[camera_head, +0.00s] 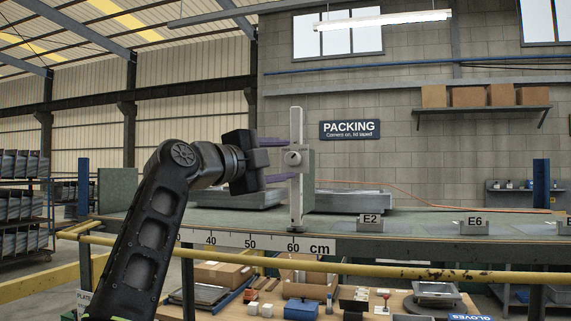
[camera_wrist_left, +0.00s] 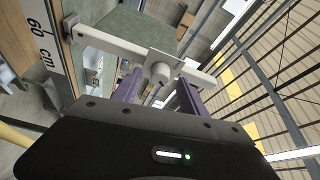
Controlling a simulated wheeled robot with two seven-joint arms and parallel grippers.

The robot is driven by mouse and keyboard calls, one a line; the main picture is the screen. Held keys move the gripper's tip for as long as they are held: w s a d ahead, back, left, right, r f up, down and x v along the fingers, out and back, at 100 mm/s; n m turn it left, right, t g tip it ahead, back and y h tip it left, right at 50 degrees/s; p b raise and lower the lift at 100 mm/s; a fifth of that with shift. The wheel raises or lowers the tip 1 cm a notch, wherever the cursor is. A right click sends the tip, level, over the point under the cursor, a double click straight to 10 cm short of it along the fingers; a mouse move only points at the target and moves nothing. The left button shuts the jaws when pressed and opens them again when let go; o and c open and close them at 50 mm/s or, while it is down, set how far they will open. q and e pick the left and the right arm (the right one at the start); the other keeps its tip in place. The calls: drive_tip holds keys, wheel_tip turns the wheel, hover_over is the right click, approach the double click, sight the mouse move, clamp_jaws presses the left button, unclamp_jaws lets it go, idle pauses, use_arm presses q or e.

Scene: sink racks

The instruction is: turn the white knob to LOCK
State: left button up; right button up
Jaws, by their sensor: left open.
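The white knob (camera_head: 292,158) sits on a small plate on a white upright post (camera_head: 296,207) at the bench's front edge. The knob also shows in the left wrist view (camera_wrist_left: 162,73), sticking out of its plate. No LOCK marking is readable, so I cannot tell the knob's setting. My left gripper (camera_head: 284,160) is open, with one purple finger above the knob's height and one below. In the left wrist view the knob lies between the fingertips (camera_wrist_left: 158,79), with gaps at both sides. How far the tips reach along it is unclear. My right gripper is not in view.
The green bench top (camera_head: 420,222) carries grey metal trays (camera_head: 352,201) behind the post and label holders, E2 (camera_head: 370,222) and E6 (camera_head: 474,225), to the right. A yellow rail (camera_head: 400,271) runs below the bench front. A lower shelf holds boxes and small items.

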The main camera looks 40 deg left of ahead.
use_arm(q)
drive_tip(key=s+b, duration=0.2)
drive_tip(key=s, duration=0.4)
drive_tip(key=shift+s+a+f, duration=0.15)
drive_tip(key=shift+f, duration=0.05)
